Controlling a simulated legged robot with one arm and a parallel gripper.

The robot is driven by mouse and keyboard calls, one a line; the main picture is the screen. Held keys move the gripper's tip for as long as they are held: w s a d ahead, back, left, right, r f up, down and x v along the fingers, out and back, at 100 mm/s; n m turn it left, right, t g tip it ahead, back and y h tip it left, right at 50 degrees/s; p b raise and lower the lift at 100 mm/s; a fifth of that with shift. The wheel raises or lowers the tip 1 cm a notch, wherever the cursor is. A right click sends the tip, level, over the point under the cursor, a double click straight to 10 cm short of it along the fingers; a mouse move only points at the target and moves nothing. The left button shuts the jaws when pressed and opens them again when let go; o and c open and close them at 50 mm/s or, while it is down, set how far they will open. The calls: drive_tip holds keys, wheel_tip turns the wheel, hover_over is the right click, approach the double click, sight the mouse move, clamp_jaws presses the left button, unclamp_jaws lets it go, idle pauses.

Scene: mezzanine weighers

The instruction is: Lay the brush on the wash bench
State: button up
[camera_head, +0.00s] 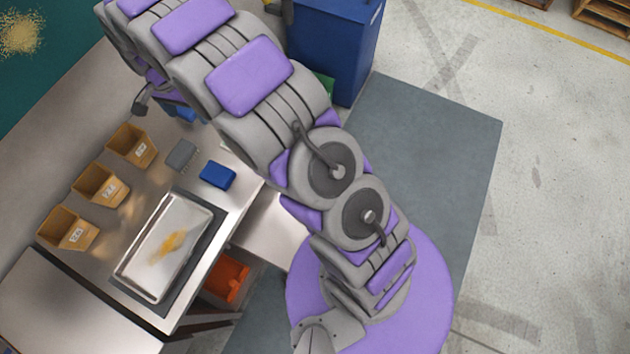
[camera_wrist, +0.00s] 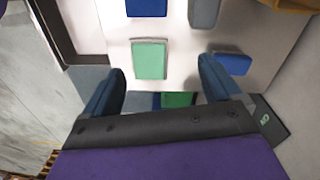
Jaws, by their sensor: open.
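My gripper (camera_wrist: 161,73) is open in the wrist view, with its two blue fingers apart and nothing held between them. A light-green block (camera_wrist: 150,60) lies on a pale surface beyond the fingertips, between them in the picture. No object is clearly recognisable as the brush. In the head view a ridged grey block (camera_head: 181,155) and a blue block (camera_head: 217,175) lie on a steel bench (camera_head: 108,263); which bench is the wash bench I cannot tell. My arm covers much of the head view, and the gripper is mostly hidden there.
A metal tray (camera_head: 150,268) with yellow-brown powder sits on the bench. Three tan bins (camera_head: 68,229) stand in a row to its left. A blue cabinet (camera_head: 345,45) stands behind my arm. An orange box (camera_head: 227,277) sits below the bench.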

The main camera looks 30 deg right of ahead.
drive_tip(key=s+d+r+n, duration=0.4)
drive_tip(key=s+d+r, duration=0.85)
drive_tip(key=s, duration=0.35)
drive_tip(key=s+d+n, duration=0.2)
drive_tip(key=s+d, duration=0.1)
drive_tip(key=s, duration=0.9)
drive_tip(key=s+d+r+n+g, duration=0.1)
drive_tip(key=s+d, duration=0.3)
drive_tip(key=s, duration=0.7)
drive_tip(key=shift+s+d+n+g, duration=0.3)
drive_tip(key=shift+s+n, duration=0.1)
drive_tip(key=shift+n, duration=0.3)
